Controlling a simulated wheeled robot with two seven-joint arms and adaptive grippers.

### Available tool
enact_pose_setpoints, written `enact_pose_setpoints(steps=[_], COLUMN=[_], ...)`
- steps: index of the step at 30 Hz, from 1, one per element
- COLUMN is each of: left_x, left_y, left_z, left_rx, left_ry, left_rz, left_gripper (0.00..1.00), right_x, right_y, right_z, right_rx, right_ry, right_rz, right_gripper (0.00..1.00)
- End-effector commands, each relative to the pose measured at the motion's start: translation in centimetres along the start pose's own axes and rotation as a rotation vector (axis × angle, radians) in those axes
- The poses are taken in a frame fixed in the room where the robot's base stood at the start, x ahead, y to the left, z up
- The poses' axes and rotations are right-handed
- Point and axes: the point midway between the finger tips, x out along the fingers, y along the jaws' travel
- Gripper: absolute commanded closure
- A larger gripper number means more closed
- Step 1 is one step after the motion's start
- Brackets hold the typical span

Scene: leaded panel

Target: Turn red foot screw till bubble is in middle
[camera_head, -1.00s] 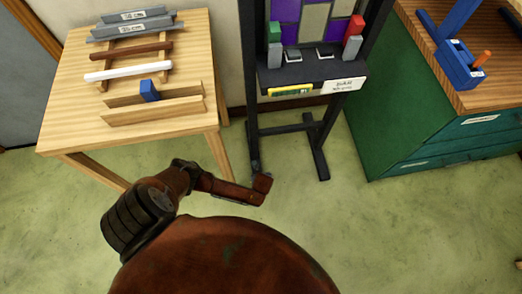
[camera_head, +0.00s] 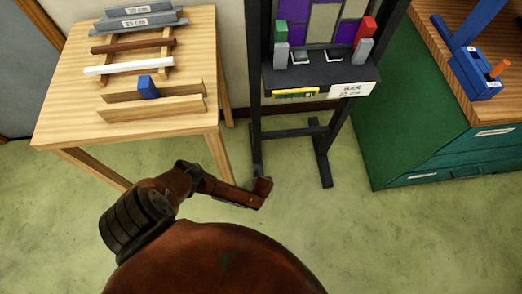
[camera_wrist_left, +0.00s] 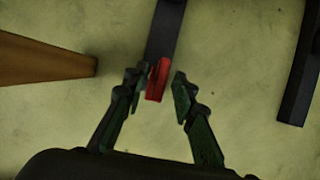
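A red foot screw (camera_wrist_left: 157,80) shows in the left wrist view at the end of a dark stand leg (camera_wrist_left: 166,30). My left gripper (camera_wrist_left: 159,77) is open around it, one finger on each side. The left finger is very close to it; whether it touches, I cannot tell. A gap shows at the right finger. In the head view my left arm reaches the left foot of the black stand (camera_head: 254,125); the foot screw and fingers cannot be made out there. A yellow-green level (camera_head: 296,93) is on the stand's shelf front; its bubble is too small to read. My right gripper is not in view.
A wooden table (camera_head: 60,118) stands left, a green cabinet (camera_head: 400,140) right. The floor in front is clear.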

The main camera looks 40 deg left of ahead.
Motion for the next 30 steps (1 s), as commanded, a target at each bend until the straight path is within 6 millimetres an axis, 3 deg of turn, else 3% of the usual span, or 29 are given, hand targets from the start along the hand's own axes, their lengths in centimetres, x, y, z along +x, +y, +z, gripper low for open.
enact_pose_setpoints(steps=[10, 30], left_x=[-0.01, -0.10], left_y=[0.00, -0.10], left_z=[-0.02, -0.11], left_rx=[0.000, -0.100], left_ry=[0.000, 0.002], left_rz=[0.000, 0.042], left_gripper=[1.00, 1.00], right_x=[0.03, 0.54], right_y=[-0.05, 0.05], right_z=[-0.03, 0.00], right_rx=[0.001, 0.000], right_ry=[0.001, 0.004], right_rz=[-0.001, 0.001], right_gripper=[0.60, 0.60])
